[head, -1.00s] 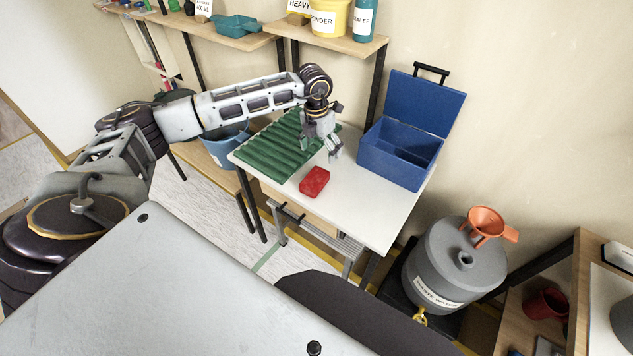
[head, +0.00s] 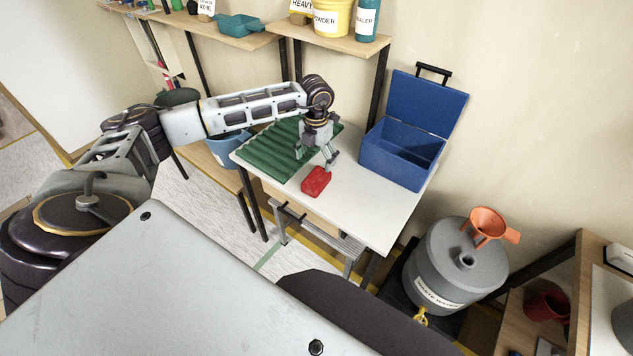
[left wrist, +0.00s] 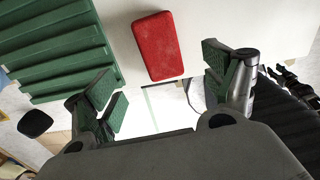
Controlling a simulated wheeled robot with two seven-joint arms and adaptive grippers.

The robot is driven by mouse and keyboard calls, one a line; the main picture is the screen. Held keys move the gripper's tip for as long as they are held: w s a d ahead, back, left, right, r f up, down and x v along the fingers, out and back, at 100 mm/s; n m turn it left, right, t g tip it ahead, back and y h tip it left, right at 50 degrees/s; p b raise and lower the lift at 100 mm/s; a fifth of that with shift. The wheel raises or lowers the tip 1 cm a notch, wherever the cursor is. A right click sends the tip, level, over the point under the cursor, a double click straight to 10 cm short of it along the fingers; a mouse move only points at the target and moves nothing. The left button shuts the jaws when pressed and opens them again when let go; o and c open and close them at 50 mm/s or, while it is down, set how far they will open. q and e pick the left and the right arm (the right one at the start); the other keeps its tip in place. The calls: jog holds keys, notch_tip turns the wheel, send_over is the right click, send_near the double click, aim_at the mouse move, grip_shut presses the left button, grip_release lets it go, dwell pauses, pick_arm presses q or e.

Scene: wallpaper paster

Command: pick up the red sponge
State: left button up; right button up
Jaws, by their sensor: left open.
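The red sponge (head: 316,182) lies flat on the white table (head: 372,215), near its front edge. It also shows in the left wrist view (left wrist: 157,46), ahead of the fingertips and between their lines. My left gripper (head: 318,164) is over the table, just behind and above the sponge. In the left wrist view its two green-padded fingers (left wrist: 165,85) are wide apart with nothing between them. The sponge is apart from both pads as far as I can see. My right gripper is not in view.
A green ridged mat (head: 262,158) lies left of the sponge. An open blue toolbox (head: 395,160) stands at the table's back right. The table right of the sponge is clear. A grey waste-water drum (head: 450,270) with an orange funnel (head: 487,222) stands at the right.

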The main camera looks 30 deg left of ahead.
pick_arm(q)
send_over(317, 177)
notch_tip(317, 177, down, 4)
jog(key=shift+s+f, duration=0.15)
jog(key=shift+f, duration=0.7)
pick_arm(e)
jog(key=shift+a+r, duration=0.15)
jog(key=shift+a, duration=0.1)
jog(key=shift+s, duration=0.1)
pick_arm(q)
jog(key=shift+f+p, duration=0.45)
jog(key=shift+f, duration=2.1)
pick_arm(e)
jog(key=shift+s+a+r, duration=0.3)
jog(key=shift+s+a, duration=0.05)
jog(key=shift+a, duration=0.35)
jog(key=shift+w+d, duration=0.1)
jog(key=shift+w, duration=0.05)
